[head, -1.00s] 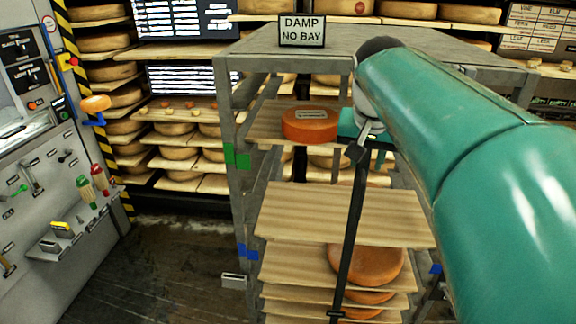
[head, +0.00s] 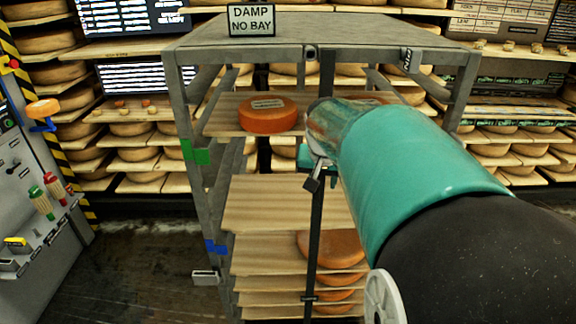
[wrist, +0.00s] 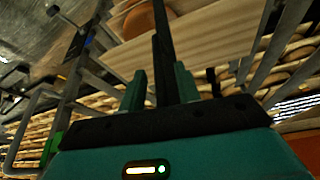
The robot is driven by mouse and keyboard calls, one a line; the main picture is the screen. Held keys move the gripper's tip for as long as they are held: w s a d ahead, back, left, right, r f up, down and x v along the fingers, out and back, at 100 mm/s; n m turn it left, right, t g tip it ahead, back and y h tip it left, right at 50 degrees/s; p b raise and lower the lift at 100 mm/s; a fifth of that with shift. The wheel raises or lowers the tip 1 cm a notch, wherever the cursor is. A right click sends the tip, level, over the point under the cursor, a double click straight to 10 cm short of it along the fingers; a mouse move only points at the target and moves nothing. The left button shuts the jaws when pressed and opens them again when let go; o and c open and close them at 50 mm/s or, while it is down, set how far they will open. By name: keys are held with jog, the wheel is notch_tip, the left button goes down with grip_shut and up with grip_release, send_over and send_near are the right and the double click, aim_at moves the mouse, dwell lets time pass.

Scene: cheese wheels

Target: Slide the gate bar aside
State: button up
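The gate bar (head: 315,235) is a thin dark upright bar across the front of the grey rack (head: 200,120), near the middle of its opening. A small grey metal fitting (head: 313,180) shows on it. My gripper (wrist: 160,88) is at the bar; in the wrist view its two green fingers stand apart, with the dark bar (wrist: 162,35) running between them. I cannot tell whether either finger touches it. In the head view my teal arm hides most of the gripper and part of the bar.
More wheels (head: 330,245) lie on lower boards. A sign (head: 251,20) stands on top. A tool panel (head: 25,200) is at left. Floor between panel and rack is clear.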

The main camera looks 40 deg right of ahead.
grip_shut()
jog(key=shift+w+a, duration=0.1)
jog(key=w+a, duration=0.7)
jog(key=a, duration=0.4)
jog(key=w+a, duration=0.8)
jog(key=a, duration=0.3)
jog(key=shift+w+a+r, duration=0.15)
jog(key=shift+a, duration=0.15)
grip_release()
jog(key=shift+w+a, duration=0.15)
jog(key=shift+w, duration=0.05)
jog(key=v, duration=1.3)
jog(key=shift+s+r, duration=0.3)
jog(key=shift+s, duration=0.15)
